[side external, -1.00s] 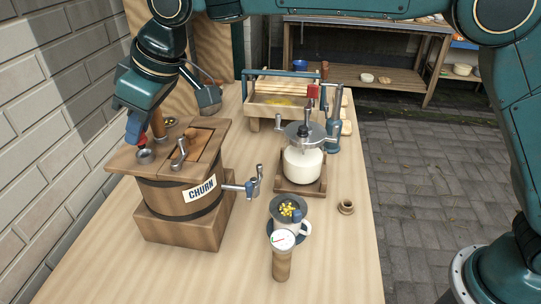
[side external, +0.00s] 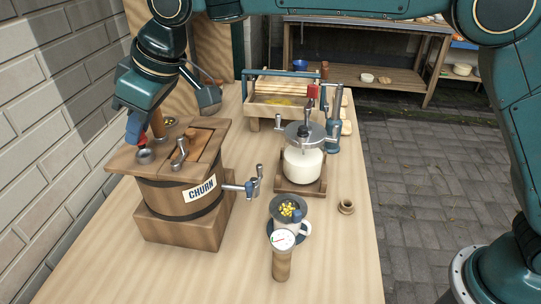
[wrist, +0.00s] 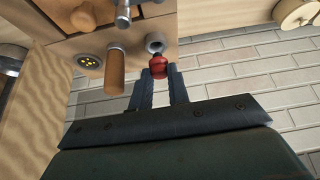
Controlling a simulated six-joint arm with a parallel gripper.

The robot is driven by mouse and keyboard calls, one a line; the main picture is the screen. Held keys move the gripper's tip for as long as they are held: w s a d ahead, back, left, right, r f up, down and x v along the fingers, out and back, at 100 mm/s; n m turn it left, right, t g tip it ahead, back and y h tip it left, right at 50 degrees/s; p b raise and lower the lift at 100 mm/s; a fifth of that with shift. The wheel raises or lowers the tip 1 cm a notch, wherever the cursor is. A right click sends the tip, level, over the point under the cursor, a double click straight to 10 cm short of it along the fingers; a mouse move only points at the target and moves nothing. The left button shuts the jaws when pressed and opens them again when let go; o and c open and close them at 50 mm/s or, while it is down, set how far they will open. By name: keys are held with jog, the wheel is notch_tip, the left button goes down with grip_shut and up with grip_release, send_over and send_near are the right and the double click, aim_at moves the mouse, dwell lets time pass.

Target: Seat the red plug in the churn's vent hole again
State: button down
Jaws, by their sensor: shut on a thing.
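The wooden churn (side external: 180,197) with its CHURN label stands on a block at the left of the bench. A grey metal ring, the vent hole (side external: 145,156), sits on its lid near the left edge; it also shows in the wrist view (wrist: 155,46). My gripper (side external: 135,132) is over that edge of the lid, its fingers shut on the red plug (wrist: 158,66). In the wrist view the plug is between the fingertips (wrist: 160,74), right beside the ring. The plug (side external: 142,141) is partly hidden by my fingers in the side view. I cannot tell whether it touches the ring.
An upright wooden handle (wrist: 116,68) stands close beside the ring on the lid. A metal crank (side external: 180,154) is also on the lid. A brick wall (side external: 50,100) is close on the left. A glass jar (side external: 304,163) and a cup (side external: 288,220) stand to the right.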

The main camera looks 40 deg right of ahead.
jog(key=shift+f, duration=1.2)
dwell(0.6)
jog(key=shift+r, duration=0.1)
dwell(0.4)
jog(key=c, duration=1.3)
grip_release()
jog(key=c, duration=0.3)
jog(key=shift+c, duration=0.2)
jog(key=v, duration=0.7)
jog(key=shift+r, duration=0.1)
jog(key=shift+s+d, duration=0.1)
